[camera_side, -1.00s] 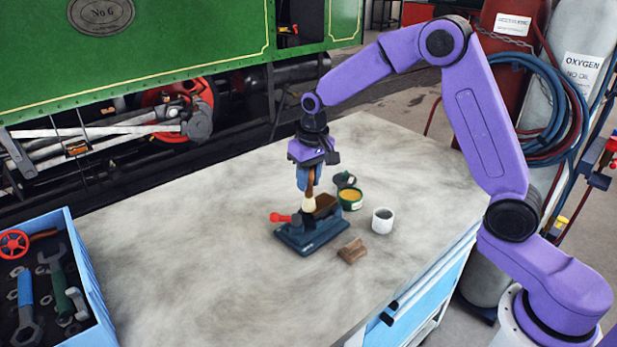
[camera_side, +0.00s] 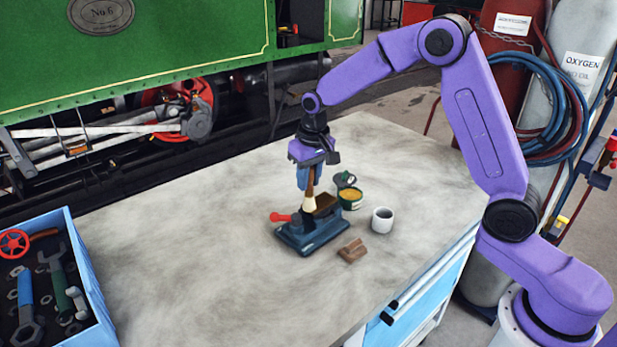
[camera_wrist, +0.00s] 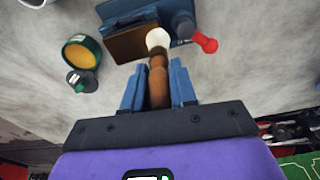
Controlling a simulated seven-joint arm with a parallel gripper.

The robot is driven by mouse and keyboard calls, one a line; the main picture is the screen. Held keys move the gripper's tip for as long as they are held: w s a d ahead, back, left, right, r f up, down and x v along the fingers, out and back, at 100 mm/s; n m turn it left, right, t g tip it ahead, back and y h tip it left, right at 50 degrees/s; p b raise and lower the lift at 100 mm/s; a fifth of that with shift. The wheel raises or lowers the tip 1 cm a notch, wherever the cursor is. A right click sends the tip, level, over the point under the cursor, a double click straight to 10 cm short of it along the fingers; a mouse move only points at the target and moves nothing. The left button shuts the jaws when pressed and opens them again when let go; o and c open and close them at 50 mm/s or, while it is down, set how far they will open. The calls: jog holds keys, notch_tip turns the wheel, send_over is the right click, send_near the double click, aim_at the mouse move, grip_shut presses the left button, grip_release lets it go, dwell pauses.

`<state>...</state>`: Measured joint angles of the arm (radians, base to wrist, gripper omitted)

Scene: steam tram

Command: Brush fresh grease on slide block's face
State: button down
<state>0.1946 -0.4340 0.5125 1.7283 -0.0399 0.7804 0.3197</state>
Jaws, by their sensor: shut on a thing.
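My gripper (camera_side: 309,176) is shut on the brown handle of a brush (camera_wrist: 159,85), with the pale bristle end pointing down. The bristles (camera_side: 309,205) are at the brown slide block (camera_side: 325,206), which sits in a dark blue vise (camera_side: 312,238) with a red handle. In the wrist view the bristle tip (camera_wrist: 158,40) is at the edge of the block (camera_wrist: 132,44); I cannot tell whether they touch. An open green tin of yellow grease (camera_side: 350,198) stands behind the vise, and it also shows in the wrist view (camera_wrist: 82,54).
A white cup (camera_side: 382,220) and a small brown block (camera_side: 352,251) stand right of the vise. The tin's dark lid (camera_side: 344,180) lies beside the tin. A blue tool tray (camera_side: 88,265) is at the left. The left part of the bench (camera_side: 190,240) is clear.

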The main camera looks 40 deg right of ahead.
jog(key=shift+d, duration=1)
jog(key=shift+d, duration=0.15)
jog(key=shift+d, duration=0.8)
jog(key=shift+d, duration=0.1)
jog(key=shift+w+d, duration=0.1)
jog(key=shift+d, duration=0.7)
jog(key=shift+d, duration=0.15)
jog(key=shift+d, duration=0.8)
jog(key=shift+a, duration=0.1)
jog(key=shift+a, duration=0.9)
